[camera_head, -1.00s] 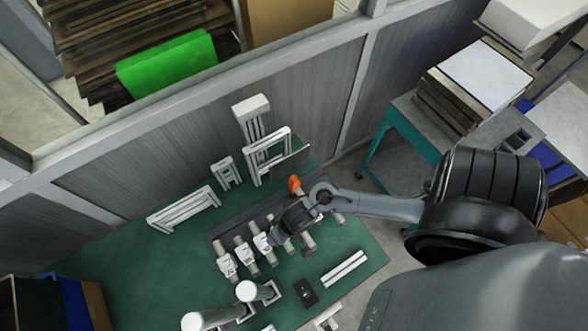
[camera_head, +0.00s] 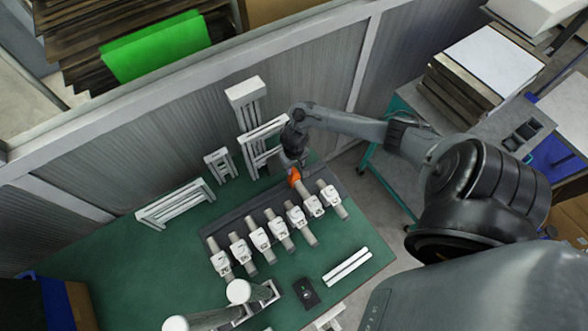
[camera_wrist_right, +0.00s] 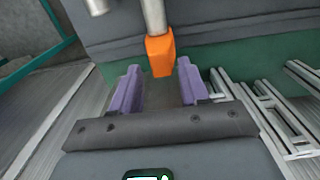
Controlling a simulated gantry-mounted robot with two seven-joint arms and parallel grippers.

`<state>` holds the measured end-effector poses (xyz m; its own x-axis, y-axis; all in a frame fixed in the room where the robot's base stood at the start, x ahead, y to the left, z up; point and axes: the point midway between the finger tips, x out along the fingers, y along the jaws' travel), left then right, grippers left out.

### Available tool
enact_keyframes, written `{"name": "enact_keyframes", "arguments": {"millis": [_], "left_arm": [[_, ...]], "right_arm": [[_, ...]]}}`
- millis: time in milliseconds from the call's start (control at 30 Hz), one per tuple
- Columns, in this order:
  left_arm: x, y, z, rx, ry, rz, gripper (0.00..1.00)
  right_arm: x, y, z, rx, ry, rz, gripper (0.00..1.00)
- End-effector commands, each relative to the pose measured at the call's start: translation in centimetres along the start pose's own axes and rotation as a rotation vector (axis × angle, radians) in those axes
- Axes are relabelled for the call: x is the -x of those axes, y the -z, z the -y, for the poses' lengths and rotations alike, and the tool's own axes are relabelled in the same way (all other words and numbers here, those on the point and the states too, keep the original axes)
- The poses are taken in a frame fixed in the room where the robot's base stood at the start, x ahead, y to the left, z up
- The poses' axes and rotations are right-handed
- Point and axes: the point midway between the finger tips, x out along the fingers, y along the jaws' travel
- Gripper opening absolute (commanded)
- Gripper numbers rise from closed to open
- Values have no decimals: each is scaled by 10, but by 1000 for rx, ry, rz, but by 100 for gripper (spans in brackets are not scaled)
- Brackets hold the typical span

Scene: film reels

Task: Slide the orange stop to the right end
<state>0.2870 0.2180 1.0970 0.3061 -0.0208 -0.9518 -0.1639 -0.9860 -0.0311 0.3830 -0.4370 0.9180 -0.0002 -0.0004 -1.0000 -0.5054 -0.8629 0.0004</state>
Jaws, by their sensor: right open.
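The orange stop (camera_head: 294,178) is at the back edge of a dark rack (camera_head: 230,222), right of its middle. It also shows in the right wrist view (camera_wrist_right: 160,56), attached to a light rod. My right gripper (camera_head: 292,162) is just behind the stop in the head view. Its purple fingers (camera_wrist_right: 157,72) are open, one on each side of the stop's near end in the wrist view. Whether they touch it, I cannot tell. My left gripper is not in view.
Several white-tagged cylinders (camera_head: 260,240) line the rack. White frames (camera_head: 178,204) stand behind on the green table (camera_head: 110,255). Pale rolls (camera_head: 238,291), a black device (camera_head: 306,292) and white strips (camera_head: 346,266) lie in front. A grey wall (camera_head: 120,150) runs behind.

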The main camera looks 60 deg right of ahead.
Motion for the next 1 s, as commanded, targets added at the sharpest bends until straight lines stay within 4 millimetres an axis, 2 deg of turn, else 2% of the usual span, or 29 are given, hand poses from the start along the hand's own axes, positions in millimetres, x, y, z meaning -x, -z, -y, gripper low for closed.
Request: {"name": "enact_keyframes", "arguments": {"millis": [100,333,500,800,867,1000], "left_arm": [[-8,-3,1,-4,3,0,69],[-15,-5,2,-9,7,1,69],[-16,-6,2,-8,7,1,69],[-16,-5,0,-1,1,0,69],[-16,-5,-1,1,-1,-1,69],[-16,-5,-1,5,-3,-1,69]], "right_arm": [[-22,-1,0,-1,0,2,45],[-48,0,0,0,0,0,45],[-56,0,0,0,0,-1,45],[-57,0,0,1,0,-1,45],[-57,0,0,1,0,-1,37],[-57,0,0,1,0,-1,16]]}}
